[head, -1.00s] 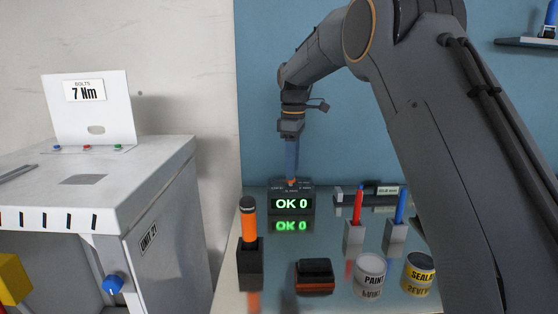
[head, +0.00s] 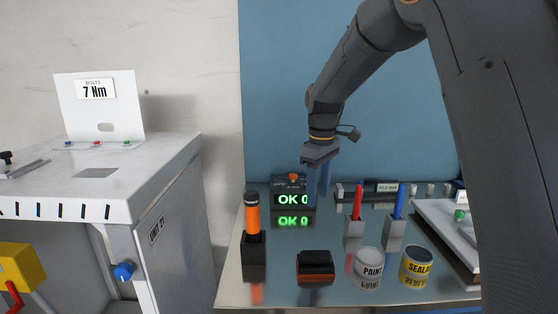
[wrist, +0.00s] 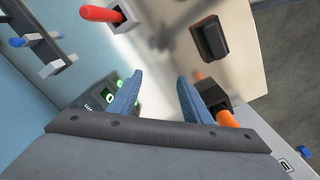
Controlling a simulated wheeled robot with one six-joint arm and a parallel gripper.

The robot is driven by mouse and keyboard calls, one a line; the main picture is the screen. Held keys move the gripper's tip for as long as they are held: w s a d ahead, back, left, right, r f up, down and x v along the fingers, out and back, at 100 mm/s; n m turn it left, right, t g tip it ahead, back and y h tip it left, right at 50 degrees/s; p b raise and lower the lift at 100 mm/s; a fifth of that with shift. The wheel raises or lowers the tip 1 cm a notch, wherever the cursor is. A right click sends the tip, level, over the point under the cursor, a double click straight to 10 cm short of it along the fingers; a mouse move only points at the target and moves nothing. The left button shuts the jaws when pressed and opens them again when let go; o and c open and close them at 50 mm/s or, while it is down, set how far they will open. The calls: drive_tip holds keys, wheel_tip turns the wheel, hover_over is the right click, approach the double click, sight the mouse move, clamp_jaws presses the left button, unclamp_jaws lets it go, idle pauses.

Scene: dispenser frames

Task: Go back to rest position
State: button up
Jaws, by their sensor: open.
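My gripper (head: 318,188) hangs above the bench with its two blue fingers pointing down. It stands partly in front of the right edge of the black display box (head: 291,181), which reads "OK 0" in green. In the wrist view the fingers (wrist: 158,84) are spread apart with nothing between them. The display box shows beside the left finger (wrist: 98,96). The orange-handled tool (head: 252,213) stands upright in its black holder, and its orange part also shows near the right finger in the wrist view (wrist: 226,118).
A black block (head: 315,262), paint can (head: 367,268) and sealant can (head: 416,267) stand near the bench front. Red (head: 357,200) and blue (head: 399,202) tools stand in grey holders. A white cabinet (head: 170,230) is at left, and a white tray (head: 446,240) at right. Space above the bench is open.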

drive_tip(key=s+d+f+m, duration=0.3)
drive_tip(key=s, duration=0.6)
drive_tip(key=s+d+f+m, duration=0.2)
drive_tip(key=s+f+m, duration=0.2)
drive_tip(key=s, duration=0.6)
drive_tip(key=s+d+f+m, duration=0.3)
drive_tip(key=s+f, duration=0.1)
drive_tip(key=s, duration=0.5)
drive_tip(key=shift+s+d+f+t, duration=0.1)
drive_tip(key=shift+s+d+t, duration=0.1)
drive_tip(key=shift+d+t, duration=0.15)
